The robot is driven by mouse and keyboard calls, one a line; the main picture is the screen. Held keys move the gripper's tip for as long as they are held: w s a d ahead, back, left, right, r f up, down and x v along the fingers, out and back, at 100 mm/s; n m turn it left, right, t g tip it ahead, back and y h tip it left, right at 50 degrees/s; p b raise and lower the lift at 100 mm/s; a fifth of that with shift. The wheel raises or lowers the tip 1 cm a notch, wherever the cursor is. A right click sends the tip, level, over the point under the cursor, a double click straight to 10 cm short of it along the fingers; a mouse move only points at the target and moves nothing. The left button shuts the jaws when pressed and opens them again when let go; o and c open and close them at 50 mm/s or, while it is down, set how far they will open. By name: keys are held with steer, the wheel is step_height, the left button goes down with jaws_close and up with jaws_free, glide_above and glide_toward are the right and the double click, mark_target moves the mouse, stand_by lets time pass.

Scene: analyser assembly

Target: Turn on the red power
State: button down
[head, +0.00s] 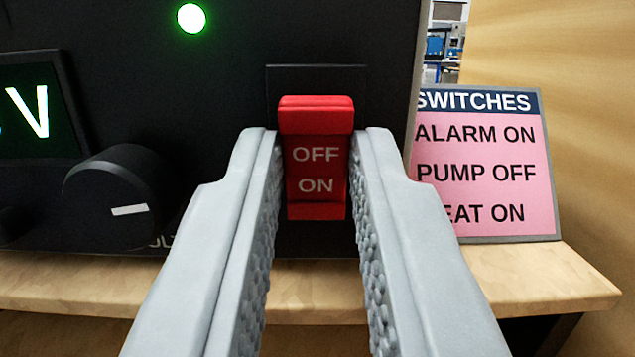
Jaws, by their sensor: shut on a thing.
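A red rocker switch (317,165) is on the black front panel (230,60), marked OFF above and ON below. My gripper (317,170) has its two grey fingers on the left and right sides of the switch. The fingers are closed on it near their tips. The top edge of the switch stands out bright red, above the darker face with the lettering. Small parts of its sides are hidden by the fingertips.
A green lamp (191,18) is lit above. A black knob (122,200) and a display (38,108) are at the left. A pink SWITCHES sign (484,165) reading ALARM ON, PUMP OFF and a partly hidden line stands at the right on the wooden bench (90,285).

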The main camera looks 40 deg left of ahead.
steer(key=c, duration=1.3)
jaws_free()
step_height(320, 180, up, 10)
steer(key=shift+f, duration=0.1)
